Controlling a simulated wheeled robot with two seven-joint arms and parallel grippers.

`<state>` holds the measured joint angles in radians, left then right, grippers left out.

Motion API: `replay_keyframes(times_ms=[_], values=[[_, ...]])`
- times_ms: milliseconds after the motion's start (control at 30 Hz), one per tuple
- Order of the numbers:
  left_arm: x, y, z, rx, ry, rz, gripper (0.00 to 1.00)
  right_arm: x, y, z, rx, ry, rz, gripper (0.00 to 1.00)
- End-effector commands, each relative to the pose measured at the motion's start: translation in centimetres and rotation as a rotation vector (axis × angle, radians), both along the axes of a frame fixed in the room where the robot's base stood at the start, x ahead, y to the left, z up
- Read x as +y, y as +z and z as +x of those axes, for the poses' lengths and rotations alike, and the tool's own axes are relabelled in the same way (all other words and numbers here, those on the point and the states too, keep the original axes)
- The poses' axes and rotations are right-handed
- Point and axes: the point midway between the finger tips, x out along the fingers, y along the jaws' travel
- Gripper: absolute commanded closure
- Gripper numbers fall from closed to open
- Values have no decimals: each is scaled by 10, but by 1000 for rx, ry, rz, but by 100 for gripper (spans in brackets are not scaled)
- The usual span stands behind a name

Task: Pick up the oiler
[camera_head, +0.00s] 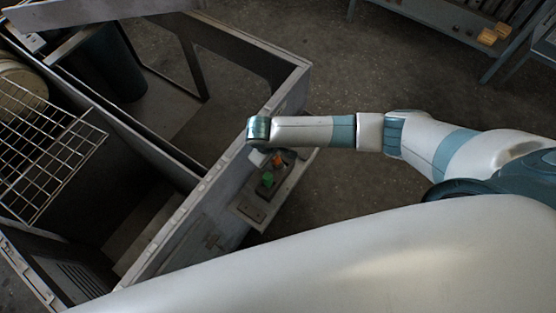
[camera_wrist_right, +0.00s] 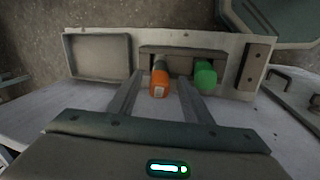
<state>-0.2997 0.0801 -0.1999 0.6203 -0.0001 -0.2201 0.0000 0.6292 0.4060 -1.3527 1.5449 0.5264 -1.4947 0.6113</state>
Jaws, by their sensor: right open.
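An orange-capped item (camera_head: 278,159) and a green item (camera_head: 267,179) stand side by side in a small holder on the outer side of the housing wall. In the right wrist view the orange item (camera_wrist_right: 159,83) has a dark upper part and a pale end, and the green one (camera_wrist_right: 205,77) is rounded. I cannot tell for sure which is the oiler. My right gripper (camera_wrist_right: 160,82) is open, with its fingers on either side of the orange item; the green one is outside the right finger. I see no clear contact. My left gripper is not in view.
The grey shelf (camera_wrist_right: 102,37) holding the items has an empty shallow tray (camera_wrist_right: 100,57) on the left. The large open housing (camera_head: 186,206) fills the left of the head view, with a wire rack (camera_head: 40,140). Open floor (camera_head: 390,75) lies beyond my right arm.

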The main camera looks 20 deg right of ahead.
Motion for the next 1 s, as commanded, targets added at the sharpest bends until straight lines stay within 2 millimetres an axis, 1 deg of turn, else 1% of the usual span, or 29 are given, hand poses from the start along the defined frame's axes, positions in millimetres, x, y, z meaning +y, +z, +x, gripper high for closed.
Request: replay_keyframes(times_ms=[100, 200, 667, 700, 767, 800, 833, 867, 1000], values=[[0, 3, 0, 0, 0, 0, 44, -2, -10, 1, 0, 0, -1, 55], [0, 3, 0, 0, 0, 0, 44, -3, -13, 1, 1, 1, -1, 55], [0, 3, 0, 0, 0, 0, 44, -3, -14, 1, 0, 1, -1, 55], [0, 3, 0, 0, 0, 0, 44, -3, -14, 1, 0, 1, -1, 64], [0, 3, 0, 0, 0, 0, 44, -3, -14, 1, 0, 1, -1, 79], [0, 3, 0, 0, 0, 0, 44, -3, -14, 1, 0, 1, -1, 88], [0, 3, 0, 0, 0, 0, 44, -3, -14, 1, 0, 1, -1, 95], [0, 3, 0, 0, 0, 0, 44, -3, -14, 1, 0, 1, -1, 100], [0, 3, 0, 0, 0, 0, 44, -3, -14, 1, 0, 1, -1, 100]])
